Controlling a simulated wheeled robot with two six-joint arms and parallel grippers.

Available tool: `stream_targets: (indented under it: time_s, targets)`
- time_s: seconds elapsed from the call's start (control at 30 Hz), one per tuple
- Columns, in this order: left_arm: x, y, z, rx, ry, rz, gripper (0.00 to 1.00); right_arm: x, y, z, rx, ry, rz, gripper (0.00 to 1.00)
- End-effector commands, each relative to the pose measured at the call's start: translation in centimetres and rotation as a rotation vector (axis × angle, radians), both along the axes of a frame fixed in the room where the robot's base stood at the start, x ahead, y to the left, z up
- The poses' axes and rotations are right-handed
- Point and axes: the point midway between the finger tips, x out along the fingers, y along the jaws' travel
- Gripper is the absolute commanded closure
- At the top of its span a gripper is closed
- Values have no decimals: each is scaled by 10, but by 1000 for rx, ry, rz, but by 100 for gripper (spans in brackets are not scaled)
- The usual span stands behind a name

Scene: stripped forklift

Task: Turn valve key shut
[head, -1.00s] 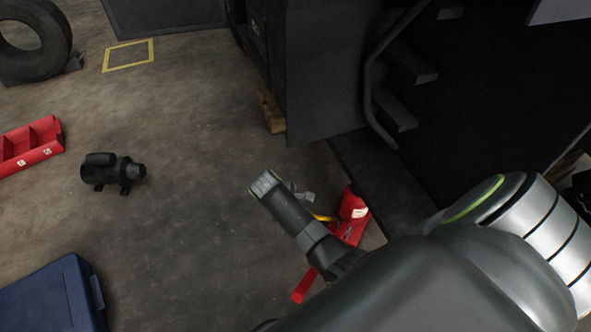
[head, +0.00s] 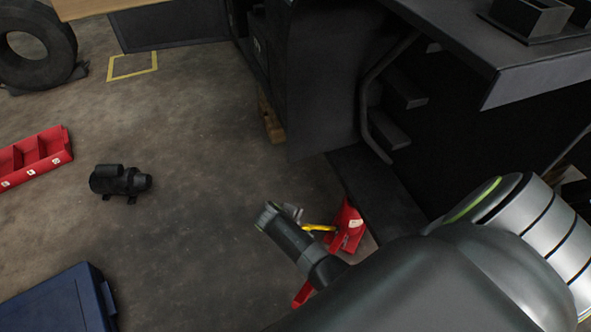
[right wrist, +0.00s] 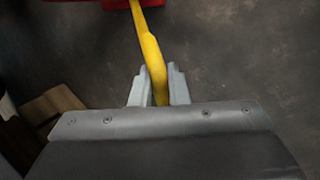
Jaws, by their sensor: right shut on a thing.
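The valve key appears as a yellow bar (head: 318,227) beside a red body (head: 347,229) on the floor side of the forklift. In the right wrist view the yellow bar (right wrist: 150,50) runs from a red part (right wrist: 90,3) at the top edge down between my fingers. My right gripper (right wrist: 156,86) is shut on this yellow bar, with a grey finger on each side. In the head view my right gripper (head: 290,213) is partly hidden by my own wrist. My arm hides the lower part of the red object. My left gripper is not in view.
The dark forklift body (head: 325,90) with steps (head: 385,128) stands close behind the red object. A black motor (head: 120,181), a red bin (head: 38,158), a blue case (head: 55,303) and a tyre (head: 62,45) lie at left. The floor between is clear.

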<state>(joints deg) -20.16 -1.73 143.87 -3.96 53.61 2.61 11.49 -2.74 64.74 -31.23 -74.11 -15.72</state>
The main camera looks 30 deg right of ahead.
Motion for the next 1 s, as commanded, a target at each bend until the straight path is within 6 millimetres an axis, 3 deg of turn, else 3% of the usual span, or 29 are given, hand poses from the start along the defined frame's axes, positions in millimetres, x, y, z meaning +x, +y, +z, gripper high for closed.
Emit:
stream_targets:
  time_s: [0.23, 0.6, 1.0]
  targets:
    - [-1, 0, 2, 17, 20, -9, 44, -3, 4, -3, -39, -169, -149, 100]
    - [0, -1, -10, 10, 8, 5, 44, -2, 6, -8, -93, -391, -340, 100]
    - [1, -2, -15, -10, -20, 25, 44, -2, 7, -8, -118, -502, -437, 100]
